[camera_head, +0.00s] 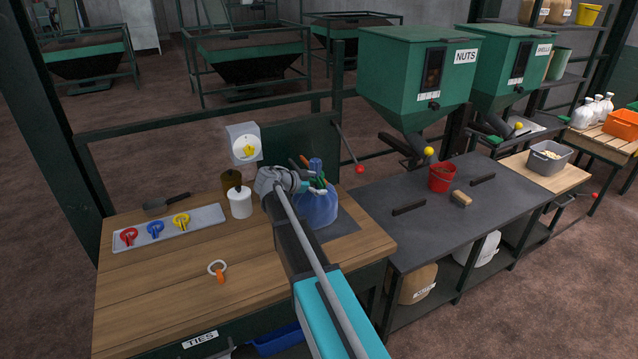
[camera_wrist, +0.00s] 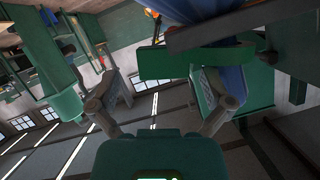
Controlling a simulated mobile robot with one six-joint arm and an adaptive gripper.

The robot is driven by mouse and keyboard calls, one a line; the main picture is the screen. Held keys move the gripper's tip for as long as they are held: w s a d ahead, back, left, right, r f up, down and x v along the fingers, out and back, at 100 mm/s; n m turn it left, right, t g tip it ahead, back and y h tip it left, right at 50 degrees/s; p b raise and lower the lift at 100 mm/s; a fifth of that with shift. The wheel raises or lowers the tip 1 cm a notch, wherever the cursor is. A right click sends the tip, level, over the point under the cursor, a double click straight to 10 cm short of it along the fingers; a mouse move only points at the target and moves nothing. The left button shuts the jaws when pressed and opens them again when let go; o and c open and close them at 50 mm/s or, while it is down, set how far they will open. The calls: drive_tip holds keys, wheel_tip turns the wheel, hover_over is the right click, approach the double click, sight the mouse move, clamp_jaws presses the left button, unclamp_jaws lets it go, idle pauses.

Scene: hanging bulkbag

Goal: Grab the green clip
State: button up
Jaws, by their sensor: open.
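A blue bag (camera_head: 318,212) stands on a dark mat at the right end of the wooden bench. A green clip (camera_head: 319,183) shows at its gathered neck, partly covered by my gripper (camera_head: 302,186). In the wrist view, a long green bar, which looks like the clip (camera_wrist: 165,62), lies just beyond my fingertips, with blue bag material (camera_wrist: 210,20) above it. My gripper (camera_wrist: 162,87) is open, its fingers spread wide. The right finger overlaps the green bar in the picture; I cannot tell whether they touch.
A tray (camera_head: 205,221) with red, blue and yellow ring-shaped items lies at the bench's left. A white container (camera_head: 239,203) stands left of the bag. The dark table (camera_head: 420,225) at right holds a red bucket (camera_head: 441,178).

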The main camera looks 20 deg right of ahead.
idle(0.5)
drive_tip(key=c, duration=0.9)
